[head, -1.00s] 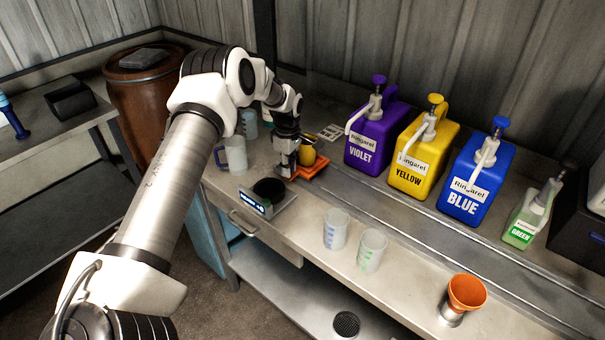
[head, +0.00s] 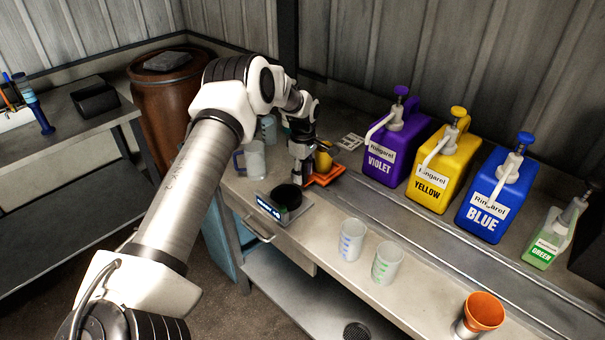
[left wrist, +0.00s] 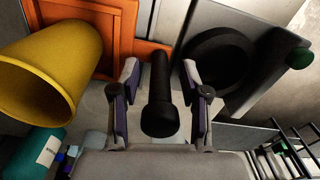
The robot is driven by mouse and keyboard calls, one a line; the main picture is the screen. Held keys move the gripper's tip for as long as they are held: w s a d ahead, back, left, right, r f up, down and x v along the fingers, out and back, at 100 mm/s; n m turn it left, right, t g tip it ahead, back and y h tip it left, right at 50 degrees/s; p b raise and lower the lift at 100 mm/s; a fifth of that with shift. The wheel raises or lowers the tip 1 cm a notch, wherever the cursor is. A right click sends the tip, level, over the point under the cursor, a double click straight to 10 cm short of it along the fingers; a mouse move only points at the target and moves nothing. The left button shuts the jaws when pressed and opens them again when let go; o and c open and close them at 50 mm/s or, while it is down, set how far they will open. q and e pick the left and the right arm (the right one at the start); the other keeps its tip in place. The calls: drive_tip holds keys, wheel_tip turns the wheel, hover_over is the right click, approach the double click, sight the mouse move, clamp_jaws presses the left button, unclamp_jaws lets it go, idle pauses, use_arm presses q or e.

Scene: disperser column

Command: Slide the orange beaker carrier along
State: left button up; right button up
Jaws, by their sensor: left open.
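The orange beaker carrier (head: 330,176) lies on the bench left of the violet jug, with a yellow beaker (head: 324,158) at it. In the left wrist view the carrier (left wrist: 123,22) fills the upper left, and the yellow beaker (left wrist: 50,72) is tilted in the picture. My left gripper (head: 299,182) points down at the carrier's near left side. Its fingers (left wrist: 161,88) are open, one on each side of a black upright handle (left wrist: 160,108); contact cannot be told. The arm hides part of the carrier in the head view. My right gripper is not seen.
A small scale with a black top (head: 286,196) stands close to the gripper. Clear beakers (head: 352,240) stand on the near bench edge. The violet (head: 396,150), yellow (head: 437,172) and blue (head: 497,190) jugs stand behind a rail track (head: 400,220). An orange cup (head: 484,311) is at lower right.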

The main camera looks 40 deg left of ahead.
use_arm(q)
wheel_tip(320, 180, up, 11)
drive_tip(key=shift+a+r, duration=0.15)
drive_tip(key=shift+r, duration=0.05)
drive_tip(key=shift+f, duration=0.1)
idle(0.4)
